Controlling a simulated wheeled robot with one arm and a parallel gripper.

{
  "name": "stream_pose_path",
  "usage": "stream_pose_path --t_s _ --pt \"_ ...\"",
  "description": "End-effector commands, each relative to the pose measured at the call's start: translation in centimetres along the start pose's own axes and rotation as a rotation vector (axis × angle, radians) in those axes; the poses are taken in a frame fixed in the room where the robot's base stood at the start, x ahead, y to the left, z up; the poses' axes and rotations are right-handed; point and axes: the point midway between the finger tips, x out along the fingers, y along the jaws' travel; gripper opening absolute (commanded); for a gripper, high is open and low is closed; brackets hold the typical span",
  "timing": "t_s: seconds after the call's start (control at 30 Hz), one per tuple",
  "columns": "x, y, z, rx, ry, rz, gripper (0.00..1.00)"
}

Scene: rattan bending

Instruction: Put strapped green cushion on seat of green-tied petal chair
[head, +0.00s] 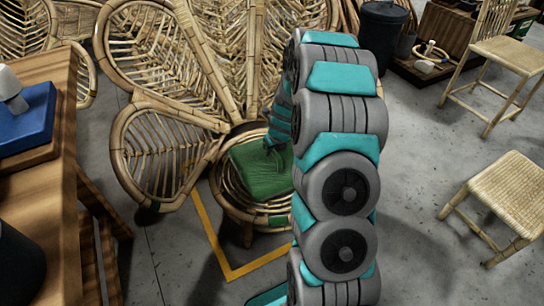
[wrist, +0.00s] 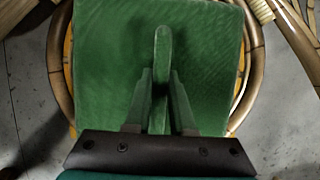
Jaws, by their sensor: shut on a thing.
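The green cushion (head: 258,170) is at the round seat of the petal chair (head: 230,203) in the head view. Its strap (wrist: 162,60) stands up from the middle of the cushion in the wrist view. My gripper (wrist: 160,100) is shut on this strap, with one finger on each side. In the wrist view the cushion (wrist: 105,60) covers most of the seat and the curved rattan rim shows around it. A green tie (head: 277,220) shows on the front of the seat rim. I cannot tell whether the cushion touches the seat or hovers just above it. My arm hides the right part of the chair.
A wooden bench (head: 52,200) with a blue block (head: 28,118) stands at the left. Two woven stools or chairs (head: 510,190) (head: 510,55) stand at the right. A dark bin (head: 381,35) is at the back. Open floor lies in front and right.

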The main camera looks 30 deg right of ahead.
Motion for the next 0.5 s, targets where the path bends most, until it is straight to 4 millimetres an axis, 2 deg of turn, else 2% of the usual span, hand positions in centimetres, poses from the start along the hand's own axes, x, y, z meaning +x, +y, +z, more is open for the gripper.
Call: stream_pose_path --t_s 0.2,0.5 --pt "2.6 0.1 -1.1 0.001 0.000 0.001 0.00" --pt "2.7 0.0 -1.1 -0.001 -0.001 0.000 0.00"
